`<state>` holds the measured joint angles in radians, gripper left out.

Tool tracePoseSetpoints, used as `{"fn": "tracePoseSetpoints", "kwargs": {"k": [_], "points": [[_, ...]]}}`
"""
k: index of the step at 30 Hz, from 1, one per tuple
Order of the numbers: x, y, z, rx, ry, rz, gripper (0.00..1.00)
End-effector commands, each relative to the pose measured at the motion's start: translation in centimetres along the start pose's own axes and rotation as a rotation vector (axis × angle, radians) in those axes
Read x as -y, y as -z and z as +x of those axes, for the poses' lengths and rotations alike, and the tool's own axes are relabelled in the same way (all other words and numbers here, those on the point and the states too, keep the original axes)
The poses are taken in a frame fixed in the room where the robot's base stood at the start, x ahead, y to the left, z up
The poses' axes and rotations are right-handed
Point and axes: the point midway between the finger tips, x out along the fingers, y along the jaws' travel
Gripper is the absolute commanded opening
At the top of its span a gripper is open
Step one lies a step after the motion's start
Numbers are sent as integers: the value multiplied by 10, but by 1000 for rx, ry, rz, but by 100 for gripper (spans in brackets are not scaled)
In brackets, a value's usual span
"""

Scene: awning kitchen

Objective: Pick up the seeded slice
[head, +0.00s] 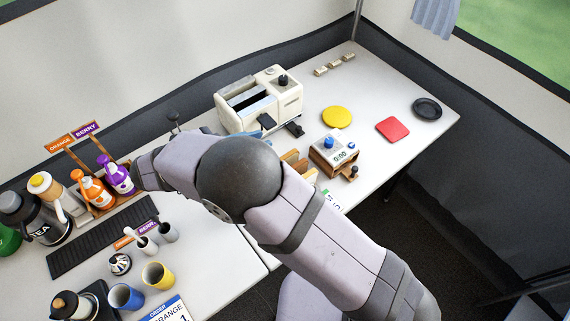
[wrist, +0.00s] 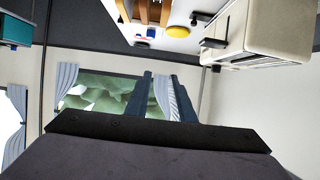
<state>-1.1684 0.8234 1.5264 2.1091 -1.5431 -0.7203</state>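Brown bread slices (head: 296,163) stand in the middle of the counter, partly hidden behind my arm in the head view. Upright brown slices or slats (wrist: 146,10) also show at the top edge of the wrist view. I cannot tell which one is the seeded slice. My gripper (wrist: 162,98) shows in the wrist view as two dark fingers with a gap between them and nothing held. The fingers are apart from the bread. In the head view my arm hides most of the hand.
A cream toaster (head: 262,100) stands behind the bread. A timer box (head: 334,155), yellow disc (head: 337,117), red square (head: 393,129) and dark plate (head: 427,108) lie to the right. Bottles (head: 92,190) and cups (head: 158,276) crowd the left.

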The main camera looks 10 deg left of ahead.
Motion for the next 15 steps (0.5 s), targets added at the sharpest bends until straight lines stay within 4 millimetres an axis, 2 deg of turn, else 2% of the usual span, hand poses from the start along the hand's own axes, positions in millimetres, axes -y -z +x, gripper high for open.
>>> {"fn": "tracePoseSetpoints", "kwargs": {"k": [3,7,12,15], "points": [[-3,-32,12,-4,-11,-11,22],[-3,-61,25,-4,-9,-8,22],[-2,-88,36,-3,-7,-4,22],[-2,-97,40,-2,-6,-3,22]]}}
